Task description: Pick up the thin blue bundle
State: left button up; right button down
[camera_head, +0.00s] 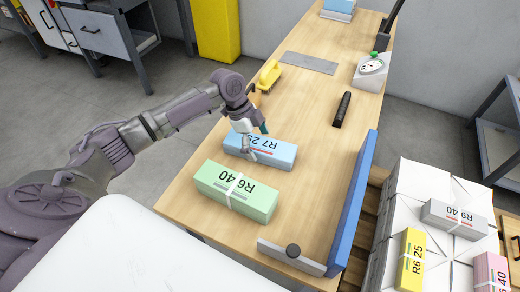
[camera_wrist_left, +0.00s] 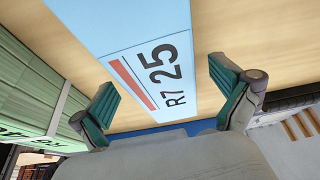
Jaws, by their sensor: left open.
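The thin blue bundle (camera_head: 281,154), marked R7 25, lies flat on the wooden table behind a thicker green bundle (camera_head: 205,180) marked R6 40. My left gripper (camera_head: 257,141) is open over the blue bundle's left part. In the left wrist view the blue bundle (camera_wrist_left: 135,45) lies between the spread teal fingers of the left gripper (camera_wrist_left: 164,87), one finger to each side. The fingers do not grip it. How far down they reach beside it I cannot tell. The green bundle (camera_wrist_left: 30,90) is close beside one finger. My right gripper is not in view.
A blue upright board (camera_head: 355,205) edges the table's right side. A yellow brush (camera_head: 269,74), a dark bar (camera_head: 342,109) and a dial scale (camera_head: 370,72) stand farther back. Wrapped stacks with small bundles (camera_head: 410,259) are at right. The table's middle is clear.

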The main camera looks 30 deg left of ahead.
pick_arm(q)
jog(key=shift+d+f, duration=0.25)
jog(key=shift+f, duration=0.35)
jog(key=c, duration=1.8)
jog(key=shift+w+r, duration=0.1)
jog(key=shift+r, duration=0.05)
jog(key=shift+c, duration=0.3)
